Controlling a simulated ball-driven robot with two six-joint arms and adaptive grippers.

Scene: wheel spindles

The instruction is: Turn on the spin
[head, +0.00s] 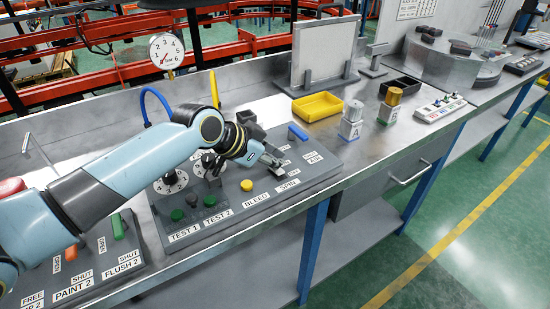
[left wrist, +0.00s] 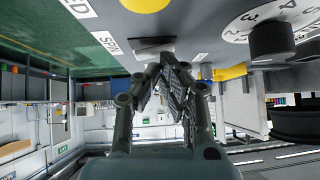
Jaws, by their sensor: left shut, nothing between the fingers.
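The SPIN label (head: 288,185) is on the front of the dark control panel (head: 225,205), right of the yellow BLEED button (head: 246,185). My left gripper (head: 277,169) is shut and empty, low over the panel just behind that label. In the left wrist view, the gripper's fingertips (left wrist: 167,58) are together beside a small grey switch (left wrist: 153,46) near the SPIN label (left wrist: 108,42). The fingers partly hide the switch, so I cannot tell its position or whether they touch it. My right gripper is not in view.
Dark dials (head: 172,177) and green buttons (head: 178,215) sit left on the panel. A yellow tray (head: 318,106) and blocks A (head: 350,127) and B (head: 389,110) stand on the bench to the right.

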